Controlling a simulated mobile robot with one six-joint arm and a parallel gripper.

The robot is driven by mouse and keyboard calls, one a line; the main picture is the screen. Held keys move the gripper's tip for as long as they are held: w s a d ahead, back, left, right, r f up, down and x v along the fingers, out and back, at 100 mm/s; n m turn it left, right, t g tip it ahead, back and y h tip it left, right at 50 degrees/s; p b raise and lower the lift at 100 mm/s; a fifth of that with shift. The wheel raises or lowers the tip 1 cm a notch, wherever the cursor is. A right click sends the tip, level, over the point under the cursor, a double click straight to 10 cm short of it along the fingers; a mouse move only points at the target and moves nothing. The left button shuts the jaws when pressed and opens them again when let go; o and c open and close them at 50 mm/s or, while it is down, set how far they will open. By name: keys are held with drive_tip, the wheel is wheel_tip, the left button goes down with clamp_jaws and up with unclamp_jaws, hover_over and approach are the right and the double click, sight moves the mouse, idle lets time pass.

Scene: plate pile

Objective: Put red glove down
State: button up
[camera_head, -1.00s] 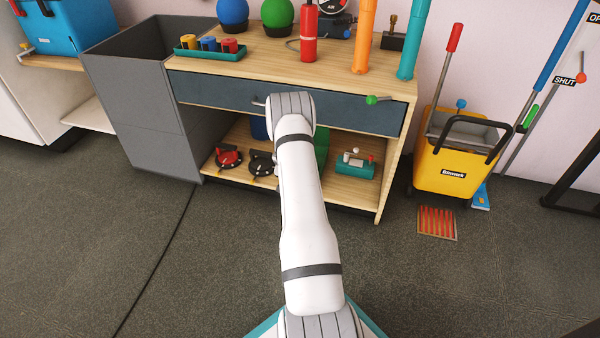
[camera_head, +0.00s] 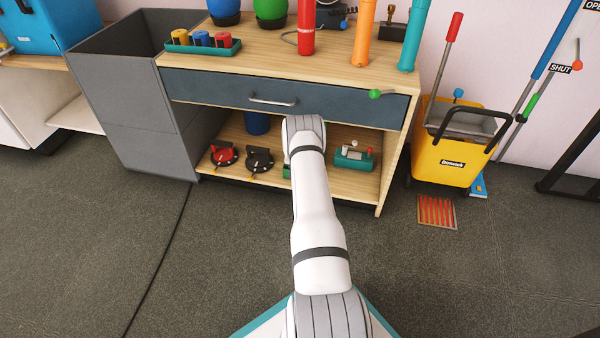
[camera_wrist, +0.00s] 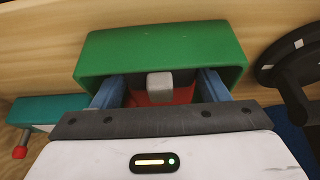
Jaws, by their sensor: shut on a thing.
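My gripper (camera_wrist: 160,91) shows in the wrist view, with its two blue fingers spread wide on either side of a red thing (camera_wrist: 184,95), which I take for the red glove. A light grey block sits in front of the red. The fingers and the red thing are at the open mouth of a green box (camera_wrist: 165,52). In the head view my own arm hides the gripper and the red thing. Only a sliver of green (camera_head: 287,172) shows beside the arm at the lower shelf. Whether the red thing touches the box cannot be told.
The wooden lower shelf (camera_head: 345,188) holds a teal device (camera_head: 352,161), a black suction cup (camera_head: 259,160), a red one (camera_head: 223,154) and a blue container (camera_head: 257,122). A closed drawer (camera_head: 215,88) lies above. A yellow mop bucket (camera_head: 447,160) stands right. The floor in front is clear.

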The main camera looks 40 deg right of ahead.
drive_tip(key=shift+f, duration=0.65)
drive_tip(key=shift+f, duration=0.15)
drive_tip(key=o, duration=1.1)
drive_tip(key=p+v, duration=0.4)
drive_tip(key=v, duration=0.8)
drive_tip(key=shift+p, duration=0.4)
